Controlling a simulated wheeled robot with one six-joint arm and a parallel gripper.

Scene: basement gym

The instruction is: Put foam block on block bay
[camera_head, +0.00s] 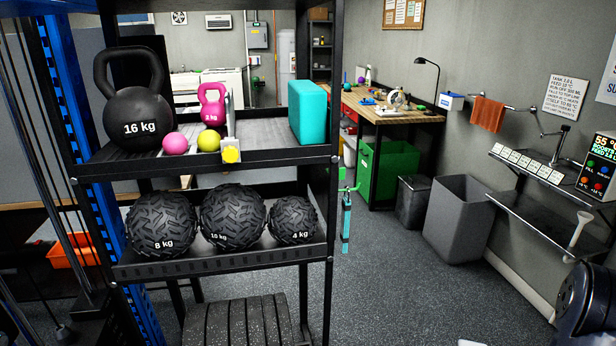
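A teal block (308,110), which looks like the foam block, stands upright at the right end of the rack's upper shelf (270,157). No gripper is around it. A bare grey stretch of shelf (270,132) lies to its left, up to a thin upright piece with a yellow tag (231,155). No label marks the block bay, so I cannot tell which part of the rack it is.
The upper shelf also holds a black kettlebell (140,105), a pink kettlebell (211,105) and two small balls (208,141). Medicine balls (232,215) fill the lower shelf. A rack post (334,200) stands at the right front. Open floor (400,290) lies right of the rack.

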